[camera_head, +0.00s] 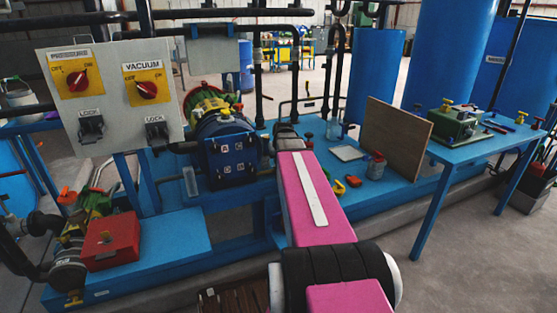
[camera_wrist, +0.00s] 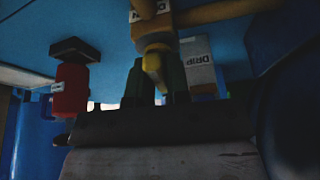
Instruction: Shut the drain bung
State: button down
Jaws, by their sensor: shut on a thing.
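In the wrist view my gripper (camera_wrist: 155,82) has its two dark green fingers on either side of a yellow handle-like piece (camera_wrist: 152,62), and is shut on it. The piece sits below an orange-yellow fitting (camera_wrist: 153,30) with a white tag, joined to a pipe running to the right. It appears to be the drain bung; its seat is too dark to make out. In the head view my pink arm reaches toward the blue pump skid and its far end hides the gripper and the bung.
A grey tag marked DRIP (camera_wrist: 199,65) hangs close right of the fingers. A red container with a dark cap (camera_wrist: 70,90) stands to the left. A control panel (camera_head: 110,95), a blue pump (camera_head: 228,150) and a brown board (camera_head: 395,138) flank my arm. A red box (camera_head: 110,243) is lower left.

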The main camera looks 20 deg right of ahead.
jog(key=m+h, duration=0.1)
jog(key=m, duration=0.2)
jog(key=m+g+h, duration=0.1)
jog(key=m, duration=0.3)
jog(key=shift+h, duration=0.3)
dwell(0.4)
jog(key=c, duration=1.1)
grip_release()
